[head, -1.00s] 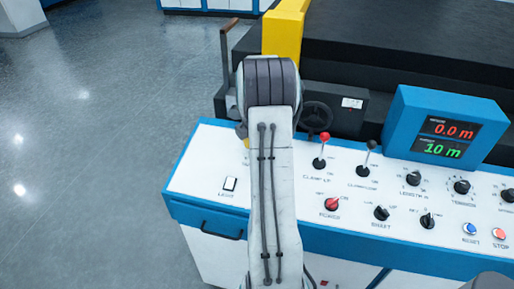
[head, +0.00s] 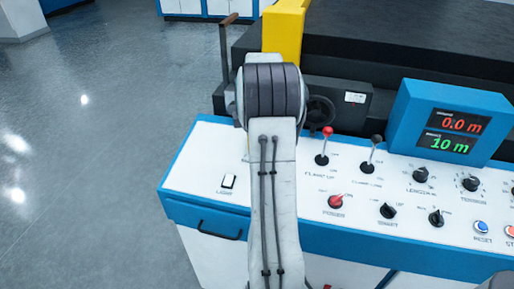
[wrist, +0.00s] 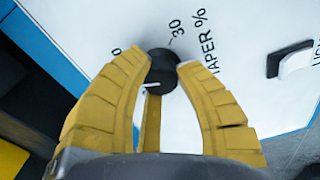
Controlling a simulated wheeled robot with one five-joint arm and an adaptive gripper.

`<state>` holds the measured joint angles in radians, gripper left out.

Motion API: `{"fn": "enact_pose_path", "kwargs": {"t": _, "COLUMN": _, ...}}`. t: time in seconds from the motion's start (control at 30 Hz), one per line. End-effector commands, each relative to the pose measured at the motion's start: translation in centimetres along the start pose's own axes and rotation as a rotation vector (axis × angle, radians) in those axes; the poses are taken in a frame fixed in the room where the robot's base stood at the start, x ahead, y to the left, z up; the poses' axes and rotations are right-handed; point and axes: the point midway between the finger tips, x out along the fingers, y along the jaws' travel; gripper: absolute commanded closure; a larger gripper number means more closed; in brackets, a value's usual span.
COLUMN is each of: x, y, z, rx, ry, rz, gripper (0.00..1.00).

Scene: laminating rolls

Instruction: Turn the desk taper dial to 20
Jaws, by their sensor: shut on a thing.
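The taper dial (wrist: 168,75) is a round black knob in the wrist view, beside the printing "TAPER %" and a "30" mark. A short white line shows on its lower left side; I cannot tell its exact reading. Another scale mark to the left is partly hidden by a finger. My gripper (wrist: 163,66) has its yellow fingers closed around the dial, one on each side. In the head view my own arm hides the dial and the gripper.
The white and blue console (head: 190,182) carries a light switch (head: 228,181), a red lever (head: 323,147), a black lever (head: 372,154) and several other knobs. A blue display box (head: 405,115) reads 0.0 m and 10 m. Open floor lies left.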

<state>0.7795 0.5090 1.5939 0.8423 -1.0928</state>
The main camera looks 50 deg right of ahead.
Motion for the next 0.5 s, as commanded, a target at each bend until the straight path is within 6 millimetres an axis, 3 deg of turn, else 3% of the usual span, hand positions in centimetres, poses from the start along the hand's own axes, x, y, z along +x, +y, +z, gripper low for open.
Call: {"fn": "enact_pose_path", "kwargs": {"t": 0.5, "x": 0.27, "y": -0.22, "z": 0.09, "rx": 0.29, "ry": 0.003, "rz": 0.005, "gripper": 1.0}}
